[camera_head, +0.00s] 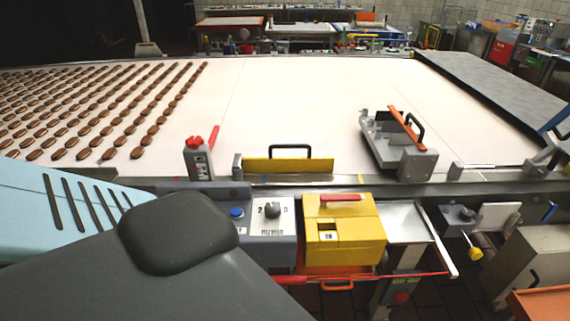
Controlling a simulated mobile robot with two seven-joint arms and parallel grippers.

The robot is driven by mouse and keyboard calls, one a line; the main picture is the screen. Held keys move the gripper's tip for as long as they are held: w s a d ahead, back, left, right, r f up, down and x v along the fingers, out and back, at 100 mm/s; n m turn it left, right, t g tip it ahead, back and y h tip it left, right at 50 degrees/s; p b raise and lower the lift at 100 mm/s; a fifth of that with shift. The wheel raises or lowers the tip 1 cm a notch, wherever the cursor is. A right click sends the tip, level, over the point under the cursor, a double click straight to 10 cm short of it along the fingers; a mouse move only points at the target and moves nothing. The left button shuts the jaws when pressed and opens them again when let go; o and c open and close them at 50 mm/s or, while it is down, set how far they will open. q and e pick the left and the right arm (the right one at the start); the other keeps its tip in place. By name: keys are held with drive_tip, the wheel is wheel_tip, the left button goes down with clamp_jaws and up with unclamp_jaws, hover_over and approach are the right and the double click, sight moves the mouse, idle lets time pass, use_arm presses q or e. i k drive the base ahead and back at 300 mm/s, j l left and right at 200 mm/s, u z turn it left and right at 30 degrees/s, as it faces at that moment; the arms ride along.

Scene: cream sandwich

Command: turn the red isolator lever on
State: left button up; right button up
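A small grey box (198,164) stands upright at the near edge of the conveyor, left of centre. It has a red lever (213,137) tilted up to the right and a red knob beside it, with small white marks on its face. A yellow box (343,236) on the near panel also has a red handle (341,198) lying flat across its top. I cannot tell from this view which of the two is the isolator lever. Neither of my grippers is in view. Nothing touches either red part.
A panel with a blue button (237,212) and a black knob (272,211) lies left of the yellow box. The pale conveyor (290,100) carries rows of brown biscuits (90,110) at left. A grey device (395,140) with an orange bar stands at right. My own body covers the lower left.

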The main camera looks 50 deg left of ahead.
sight(324, 198)
drive_tip(key=u, duration=1.05)
drive_tip(key=l+z, duration=0.1)
